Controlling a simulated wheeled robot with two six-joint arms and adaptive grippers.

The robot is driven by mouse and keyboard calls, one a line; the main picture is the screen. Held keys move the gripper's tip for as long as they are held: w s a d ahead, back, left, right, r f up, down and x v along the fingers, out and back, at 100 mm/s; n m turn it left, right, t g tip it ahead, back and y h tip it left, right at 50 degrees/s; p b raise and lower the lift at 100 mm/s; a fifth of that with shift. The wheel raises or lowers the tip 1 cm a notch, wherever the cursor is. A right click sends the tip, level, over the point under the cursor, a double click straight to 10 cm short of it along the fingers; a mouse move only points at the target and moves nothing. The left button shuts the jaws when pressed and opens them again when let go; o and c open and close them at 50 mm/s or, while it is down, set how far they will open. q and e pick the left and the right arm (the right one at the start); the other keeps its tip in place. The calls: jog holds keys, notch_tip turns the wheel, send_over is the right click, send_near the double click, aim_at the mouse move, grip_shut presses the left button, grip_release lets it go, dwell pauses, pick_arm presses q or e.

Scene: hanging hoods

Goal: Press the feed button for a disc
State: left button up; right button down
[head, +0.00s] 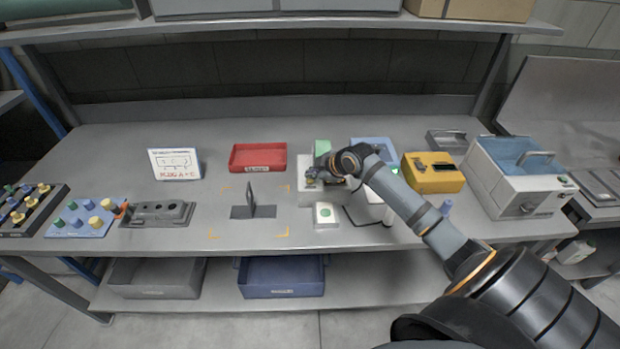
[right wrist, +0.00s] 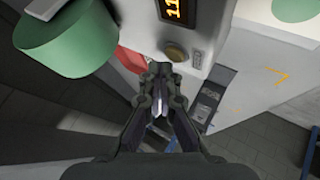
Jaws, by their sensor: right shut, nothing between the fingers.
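A pale grey dispenser housing (head: 308,159) stands right of the middle of the bench, partly hidden by my right gripper. In the right wrist view it has a yellow lit display (right wrist: 175,10) and a round brownish button (right wrist: 177,52). A green cylinder (right wrist: 65,42) shows beside it; it also shows in the head view (head: 322,147). My right gripper (head: 313,180) is shut and empty at the housing. In the wrist view its fingertips (right wrist: 160,75) are close to the brownish button; I cannot tell whether they touch. A small white box with a green button (head: 325,213) stands in front.
A red tray (head: 258,168) and a fixture with an upright plate (head: 252,212) lie to the left. A yellow box (head: 432,185) and a white machine with a blue lid (head: 520,190) stand right. A shelf (head: 300,22) runs above. The bench behind the red tray is clear.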

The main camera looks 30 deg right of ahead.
aim_at(312, 181)
jog(key=shift+r, duration=0.2)
notch_tip(312, 181, up, 5)
jog(key=p, duration=0.4)
jog(key=shift+r+p, duration=0.1)
jog(key=shift+p, duration=0.25)
dwell(0.5)
